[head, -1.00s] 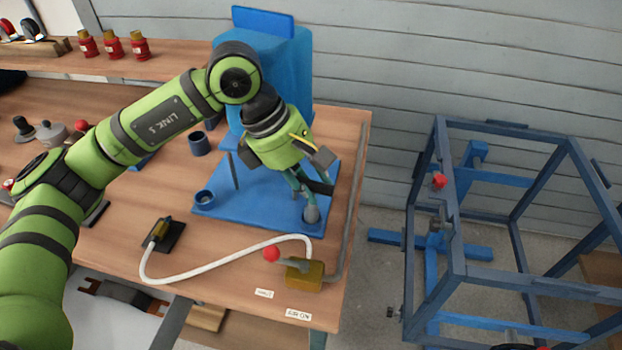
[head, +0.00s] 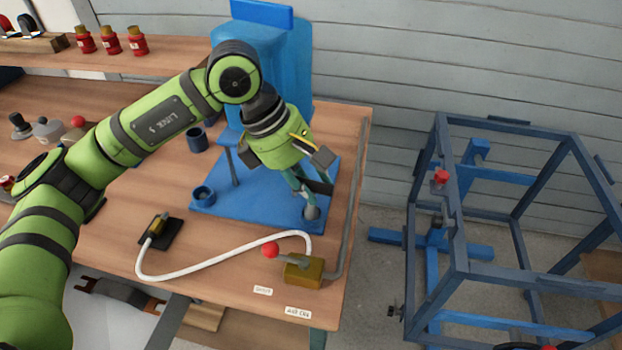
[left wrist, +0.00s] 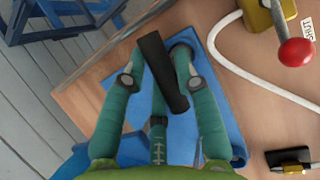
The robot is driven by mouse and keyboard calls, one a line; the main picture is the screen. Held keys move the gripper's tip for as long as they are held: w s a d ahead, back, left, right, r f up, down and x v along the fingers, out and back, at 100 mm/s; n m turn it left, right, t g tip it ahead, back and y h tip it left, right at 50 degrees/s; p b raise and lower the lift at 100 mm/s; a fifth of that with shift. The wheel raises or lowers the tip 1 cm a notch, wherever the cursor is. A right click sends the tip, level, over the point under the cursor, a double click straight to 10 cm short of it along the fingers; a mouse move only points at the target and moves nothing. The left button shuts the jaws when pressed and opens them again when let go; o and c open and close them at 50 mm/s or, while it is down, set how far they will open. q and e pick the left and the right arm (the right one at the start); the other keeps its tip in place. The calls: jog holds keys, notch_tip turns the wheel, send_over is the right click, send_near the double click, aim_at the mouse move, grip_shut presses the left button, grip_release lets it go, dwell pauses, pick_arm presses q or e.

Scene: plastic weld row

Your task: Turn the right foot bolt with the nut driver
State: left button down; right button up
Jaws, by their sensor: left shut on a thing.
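My left gripper (head: 310,188) is over the front right corner of the blue base plate (head: 262,208). It is shut on a dark-handled tool, which I take to be the nut driver (head: 320,186). In the left wrist view the tool's black handle (left wrist: 162,72) lies between the teal fingers (left wrist: 160,82). A grey rounded piece (head: 312,213) shows at that plate corner just below the fingers. I cannot tell whether it is the right foot bolt or part of the tool, nor whether the driver is seated on a bolt. My right gripper is not in view.
A blue machine column (head: 290,70) rises behind the arm. A brass block (head: 303,272) with a red-knobbed lever (head: 271,250) and a white hose (head: 205,267) lie in front of the plate. A grey rail (head: 356,190) runs along the table's right edge. A blue frame (head: 452,225) stands right.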

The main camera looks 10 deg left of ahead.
pick_arm(q)
jog(key=shift+a+f+b, duration=0.1)
jog(key=shift+f+b, duration=0.1)
jog(key=shift+b, duration=0.2)
dwell(0.4)
jog(key=shift+f, duration=0.1)
dwell(0.3)
